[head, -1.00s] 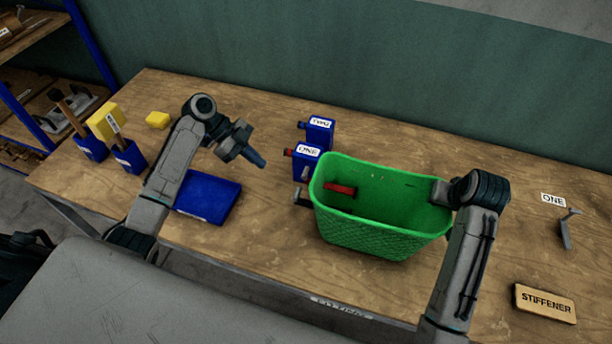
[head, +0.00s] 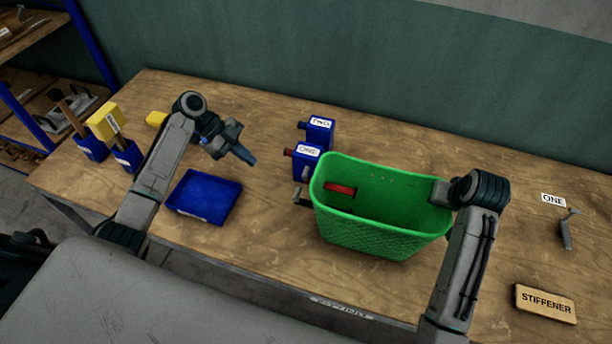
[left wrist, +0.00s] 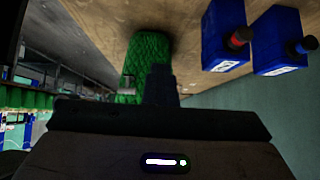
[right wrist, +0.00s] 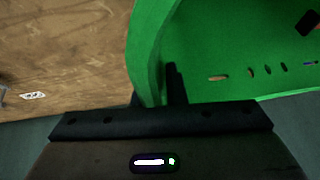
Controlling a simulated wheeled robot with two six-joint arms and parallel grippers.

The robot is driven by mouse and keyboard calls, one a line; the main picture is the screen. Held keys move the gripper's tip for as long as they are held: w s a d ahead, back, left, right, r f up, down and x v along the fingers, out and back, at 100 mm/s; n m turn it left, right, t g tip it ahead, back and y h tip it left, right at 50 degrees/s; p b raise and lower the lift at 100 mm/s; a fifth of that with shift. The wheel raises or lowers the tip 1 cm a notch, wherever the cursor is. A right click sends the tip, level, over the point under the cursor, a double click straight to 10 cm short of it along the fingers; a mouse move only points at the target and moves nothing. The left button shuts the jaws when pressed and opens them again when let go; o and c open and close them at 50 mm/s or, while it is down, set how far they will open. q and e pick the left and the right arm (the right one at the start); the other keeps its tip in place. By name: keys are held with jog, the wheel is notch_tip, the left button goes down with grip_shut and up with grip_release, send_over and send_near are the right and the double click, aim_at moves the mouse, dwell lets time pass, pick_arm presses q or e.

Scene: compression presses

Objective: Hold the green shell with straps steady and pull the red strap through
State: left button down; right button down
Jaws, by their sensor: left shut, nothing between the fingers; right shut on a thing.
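The green shell (head: 375,240) stands upright and open on the workbench, right of the middle in the head view. A red strap (head: 341,189) shows inside it against its left part. My right gripper is shut on the shell's right rim; in the right wrist view the fingers (right wrist: 172,88) straddle the green wall (right wrist: 148,60). The left wrist view shows the shell's quilted outside (left wrist: 147,55) beyond the fingers (left wrist: 160,85).
A blue tray (head: 205,196) lies below my left arm. A STIFFENER sign (head: 545,303) and small metal tool (head: 566,232) are at the right.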

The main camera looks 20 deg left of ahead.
pick_arm(q)
jog(key=shift+a+f, duration=0.1)
jog(key=shift+f, duration=0.2)
jog(key=a, duration=0.7)
jog(key=shift+a, duration=0.2)
dwell(1.7)
jog(key=shift+a, duration=0.2)
jog(key=c, duration=1.7)
grip_release()
jog(key=s+v, duration=0.2)
jog(key=v, duration=1)
jog(key=shift+r, duration=0.5)
jog(key=shift+o, duration=0.5)
